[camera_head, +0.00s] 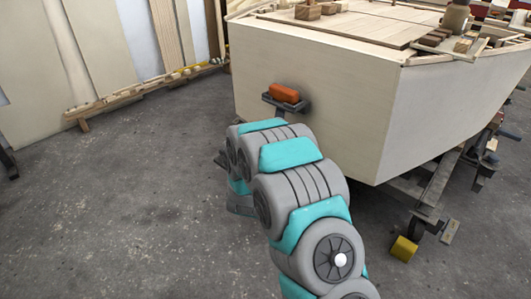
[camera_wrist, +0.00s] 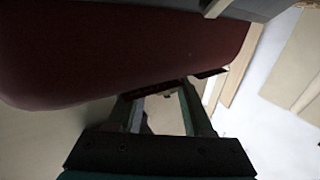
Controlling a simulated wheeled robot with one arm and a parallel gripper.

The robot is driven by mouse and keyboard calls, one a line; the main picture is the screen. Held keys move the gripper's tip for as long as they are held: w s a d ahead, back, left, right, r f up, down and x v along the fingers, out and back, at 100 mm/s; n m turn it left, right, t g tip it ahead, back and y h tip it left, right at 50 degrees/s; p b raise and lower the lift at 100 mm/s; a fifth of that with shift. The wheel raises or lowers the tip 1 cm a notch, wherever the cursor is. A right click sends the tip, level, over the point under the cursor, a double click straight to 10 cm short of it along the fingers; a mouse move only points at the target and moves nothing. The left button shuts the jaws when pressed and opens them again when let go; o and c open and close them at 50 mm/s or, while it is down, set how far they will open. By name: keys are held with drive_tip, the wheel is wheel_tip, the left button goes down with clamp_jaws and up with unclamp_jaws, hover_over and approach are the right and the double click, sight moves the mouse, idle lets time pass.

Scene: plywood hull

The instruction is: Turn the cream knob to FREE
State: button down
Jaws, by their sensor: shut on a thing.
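My gripper (camera_wrist: 165,95) shows in the wrist view, its two fingers reaching up from the dark palm and closing on something at their tips. The tips meet just below the lower edge of a large dark red body (camera_wrist: 110,50). The cream knob is mostly hidden between the fingertips and in shadow, and I cannot make out its pointer or the FREE mark.
Loose wood lies on the deck (camera_head: 340,25). The concrete floor at left is clear.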

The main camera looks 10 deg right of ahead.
drive_tip(key=shift+n+t+y+b, duration=0.3)
drive_tip(key=shift+n+y+b, duration=0.4)
drive_tip(key=shift+y, duration=0.5)
drive_tip(key=shift+c, duration=1.5)
unclamp_jaws()
